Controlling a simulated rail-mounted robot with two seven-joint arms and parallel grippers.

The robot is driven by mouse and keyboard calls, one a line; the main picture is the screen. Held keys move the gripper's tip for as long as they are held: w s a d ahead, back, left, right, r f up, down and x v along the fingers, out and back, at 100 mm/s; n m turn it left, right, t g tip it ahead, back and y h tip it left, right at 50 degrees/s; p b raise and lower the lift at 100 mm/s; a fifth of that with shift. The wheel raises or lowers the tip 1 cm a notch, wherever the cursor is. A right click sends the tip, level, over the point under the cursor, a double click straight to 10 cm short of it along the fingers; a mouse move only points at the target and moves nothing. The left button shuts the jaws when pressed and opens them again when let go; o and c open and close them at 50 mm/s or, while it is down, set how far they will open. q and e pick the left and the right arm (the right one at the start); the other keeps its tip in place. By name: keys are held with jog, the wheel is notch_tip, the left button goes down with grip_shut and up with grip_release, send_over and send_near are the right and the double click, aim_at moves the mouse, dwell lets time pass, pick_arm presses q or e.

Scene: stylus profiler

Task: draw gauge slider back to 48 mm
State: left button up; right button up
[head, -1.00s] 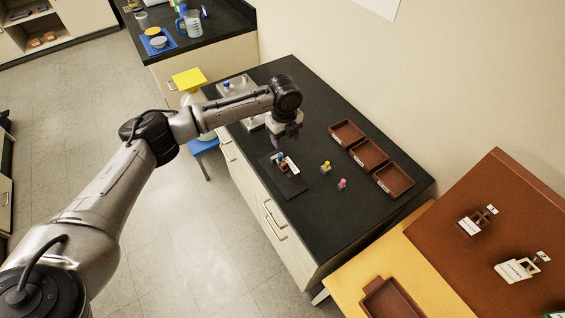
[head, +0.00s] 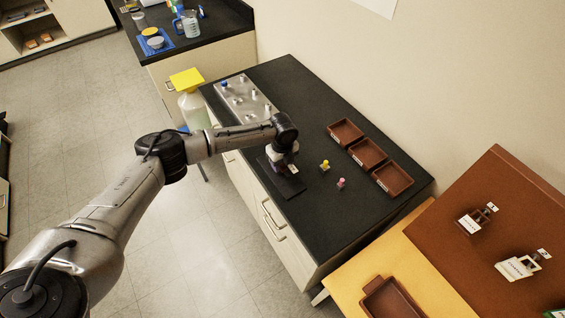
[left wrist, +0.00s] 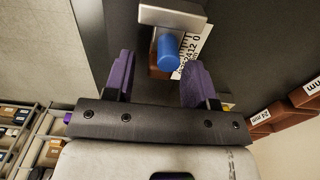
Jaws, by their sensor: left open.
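The gauge shows close up in the left wrist view: a blue round knob (left wrist: 168,54), a light grey plate (left wrist: 172,18) and a white scale strip (left wrist: 200,38) with printed numbers. In the head view, my arm hides most of it; a bit of the white scale (head: 294,169) shows above a black mat (head: 289,189). My left gripper (head: 279,160) is over the gauge. In the left wrist view, its purple fingers (left wrist: 160,62) are open, one on each side of the knob, with visible gaps. I cannot read the slider's setting. My right gripper is not in view.
Yellow-topped (head: 324,165) and pink-topped (head: 341,183) small pieces stand right of the mat. Three brown trays, including the middle one (head: 382,157), line the bench's wall side. A grey plate with knobs (head: 232,99) lies at the far left end. The bench front is clear.

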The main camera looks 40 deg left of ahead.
pick_arm(q)
jog(key=shift+f, duration=0.25)
jog(key=shift+c, duration=0.2)
grip_shut()
dwell(0.3)
